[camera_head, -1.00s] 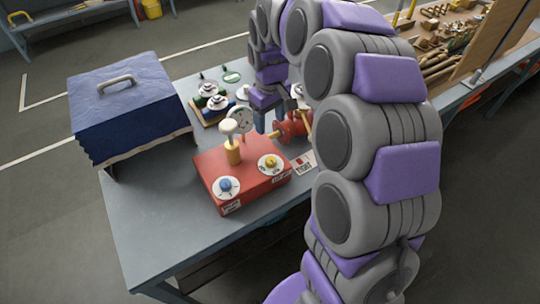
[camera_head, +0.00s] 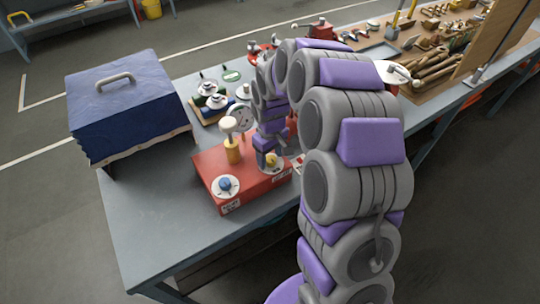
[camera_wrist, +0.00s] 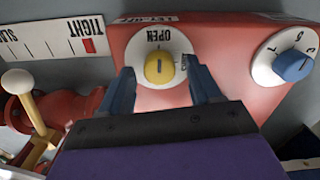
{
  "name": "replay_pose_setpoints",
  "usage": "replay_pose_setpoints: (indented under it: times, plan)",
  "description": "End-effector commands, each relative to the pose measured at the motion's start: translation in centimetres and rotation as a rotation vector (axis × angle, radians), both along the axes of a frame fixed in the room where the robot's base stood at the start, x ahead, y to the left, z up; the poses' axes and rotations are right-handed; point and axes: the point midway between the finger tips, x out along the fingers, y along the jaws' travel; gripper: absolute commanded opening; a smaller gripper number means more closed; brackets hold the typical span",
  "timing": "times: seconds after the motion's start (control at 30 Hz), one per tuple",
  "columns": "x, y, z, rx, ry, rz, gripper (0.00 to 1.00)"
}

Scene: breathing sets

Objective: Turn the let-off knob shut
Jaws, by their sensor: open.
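The yellow knob (camera_wrist: 160,68) sits on a white dial (camera_wrist: 150,42) lettered OPEN, on the red box (camera_wrist: 225,20). A partly cut-off label (camera_wrist: 147,19) is on the box edge beside this dial. My open gripper (camera_wrist: 162,78) has one finger on each side of the yellow knob, with gaps showing between the fingers and the knob. In the head view, my gripper (camera_head: 267,158) is over the right part of the red box (camera_head: 243,190), and the yellow knob (camera_head: 273,160) is partly hidden by it.
A blue knob (camera_wrist: 293,66) on its own dial is to the right; it also shows in the head view (camera_head: 225,184). A round gauge (camera_head: 242,117) and a yellow post (camera_head: 233,150) stand behind. A blue-covered case (camera_head: 125,105) is at left. A SLACK-TIGHT strip (camera_wrist: 55,40) lies beside the box.

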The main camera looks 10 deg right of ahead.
Motion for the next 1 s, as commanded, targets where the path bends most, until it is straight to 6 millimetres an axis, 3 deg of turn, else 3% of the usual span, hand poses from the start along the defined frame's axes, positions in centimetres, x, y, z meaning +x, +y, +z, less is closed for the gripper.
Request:
replay_pose_setpoints:
  times: [0.33,0.9,1.0]
  plan:
    - [0.03,-0.01,-0.33,0.000,-0.001,0.000,0.62]
    - [0.03,-0.01,-0.31,0.000,-0.001,0.000,0.08]
    - [0.03,-0.01,-0.31,0.000,-0.001,-0.001,0.07]
